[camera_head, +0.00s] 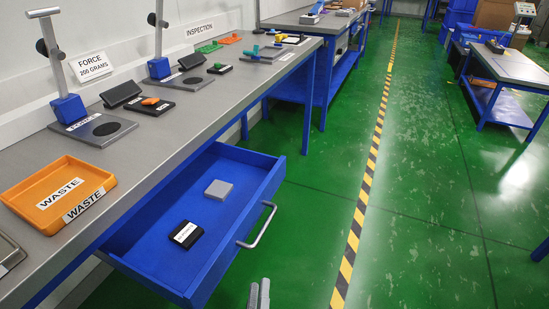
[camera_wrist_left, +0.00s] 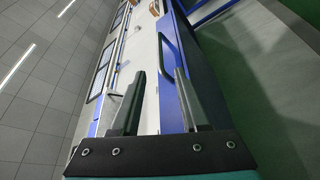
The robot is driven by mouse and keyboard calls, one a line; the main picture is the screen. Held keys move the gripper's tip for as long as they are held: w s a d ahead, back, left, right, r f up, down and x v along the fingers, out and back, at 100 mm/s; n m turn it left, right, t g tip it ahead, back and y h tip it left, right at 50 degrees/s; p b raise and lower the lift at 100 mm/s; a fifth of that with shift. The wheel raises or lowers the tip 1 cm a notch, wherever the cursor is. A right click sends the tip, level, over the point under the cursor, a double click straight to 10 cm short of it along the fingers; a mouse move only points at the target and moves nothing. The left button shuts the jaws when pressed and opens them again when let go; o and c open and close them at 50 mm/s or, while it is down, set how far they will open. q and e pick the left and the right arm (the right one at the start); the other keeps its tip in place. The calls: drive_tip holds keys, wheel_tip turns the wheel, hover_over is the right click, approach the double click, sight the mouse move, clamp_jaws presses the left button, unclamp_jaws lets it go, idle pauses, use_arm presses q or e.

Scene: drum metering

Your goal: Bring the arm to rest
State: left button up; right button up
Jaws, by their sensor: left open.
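My left gripper (camera_head: 259,291) shows at the bottom of the head view as two grey fingertips, just right of the open drawer's front. In the left wrist view its two fingers (camera_wrist_left: 159,85) stand apart with nothing between them. The blue drawer (camera_head: 258,170) is pulled out from under the bench and has a grey bar handle (camera_head: 262,226). Inside lie a grey square block (camera_head: 218,189) and a black labelled block (camera_head: 186,234). The gripper is apart from the handle in the head view. My right gripper is not in view.
The bench (camera_head: 160,143) carries an orange waste tray (camera_head: 30,192), blue-based stands (camera_head: 69,109) and small parts. A second workbench (camera_head: 285,19) stands behind, and a blue-legged table (camera_head: 511,68) at right. The green floor (camera_head: 310,215) is clear around a yellow-black stripe (camera_head: 367,182).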

use_arm(q)
drive_tip(key=s+a+f+m+g+h+p, duration=0.2)
drive_tip(key=f+m+g, duration=0.25)
drive_tip(key=f, duration=0.45)
drive_tip(key=s+a+f+m+g+h+p, duration=0.1)
drive_tip(key=s+a+f+m+g+p, duration=0.25)
drive_tip(key=f, duration=0.55)
drive_tip(key=s+a+f+m+g+y+p, duration=0.1)
drive_tip(key=s+a+f+m+g, duration=0.2)
drive_tip(key=s+a+f+g, duration=0.2)
drive_tip(key=s+a+f+m+g+y+p, duration=0.1)
drive_tip(key=s+a+f+g, duration=0.4)
drive_tip(key=s, duration=0.7)
drive_tip(key=a+m+y, duration=0.1)
drive_tip(key=a+m, duration=0.1)
drive_tip(key=shift+s+a+f+y, duration=0.3)
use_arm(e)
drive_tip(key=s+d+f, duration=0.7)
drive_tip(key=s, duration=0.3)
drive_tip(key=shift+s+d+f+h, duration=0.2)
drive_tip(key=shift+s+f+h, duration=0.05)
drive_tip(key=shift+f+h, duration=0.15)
